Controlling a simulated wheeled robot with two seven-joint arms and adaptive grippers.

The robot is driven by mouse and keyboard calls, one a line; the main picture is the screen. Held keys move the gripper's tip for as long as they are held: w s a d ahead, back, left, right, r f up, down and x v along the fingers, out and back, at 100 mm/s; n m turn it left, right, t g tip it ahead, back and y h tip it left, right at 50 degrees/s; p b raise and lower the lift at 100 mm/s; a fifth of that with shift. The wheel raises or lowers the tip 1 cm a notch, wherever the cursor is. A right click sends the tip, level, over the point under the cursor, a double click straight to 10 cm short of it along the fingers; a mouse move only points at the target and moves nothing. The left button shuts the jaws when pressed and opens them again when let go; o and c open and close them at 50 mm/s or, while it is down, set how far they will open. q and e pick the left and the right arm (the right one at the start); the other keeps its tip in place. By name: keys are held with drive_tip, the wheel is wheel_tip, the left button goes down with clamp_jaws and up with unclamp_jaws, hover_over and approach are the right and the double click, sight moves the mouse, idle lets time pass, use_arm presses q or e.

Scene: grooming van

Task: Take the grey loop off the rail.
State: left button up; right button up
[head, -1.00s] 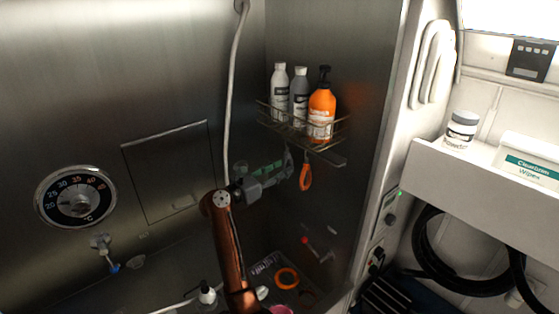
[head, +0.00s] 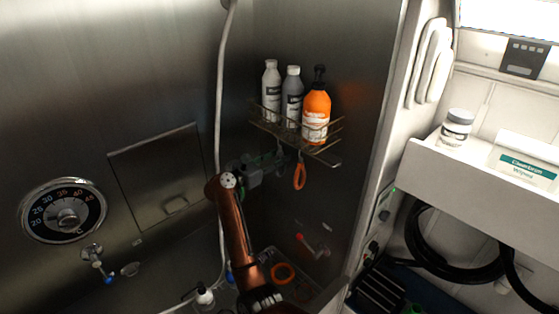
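The wire rack (head: 322,146) is on the steel wall, and its lower front edge is the rail I can make out. An orange loop (head: 300,177) hangs from it. A dim grey strip (head: 281,150), probably the grey loop, shows just left of the orange one, mostly hidden by my gripper. My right gripper (head: 280,167) reaches in from the left below the rack, with its fingers at the grey strip. The fingers are dark and blurred, so I cannot tell whether they are open or shut on it. My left gripper is not in view.
Two pale bottles (head: 271,91) and an orange pump bottle (head: 316,108) stand in the rack. A white hose (head: 220,90) hangs left of my arm. An orange ring (head: 283,273) lies low down. A white shelf (head: 470,170) juts out at right.

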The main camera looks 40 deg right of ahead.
drive_tip(key=shift+d, duration=0.45)
drive_tip(key=shift+f, duration=0.1)
drive_tip(key=shift+w+a, duration=0.1)
drive_tip(key=shift+c, duration=1.3)
drive_tip(key=c, duration=0.5)
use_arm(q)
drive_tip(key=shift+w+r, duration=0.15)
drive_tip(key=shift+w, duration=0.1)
use_arm(e)
clamp_jaws()
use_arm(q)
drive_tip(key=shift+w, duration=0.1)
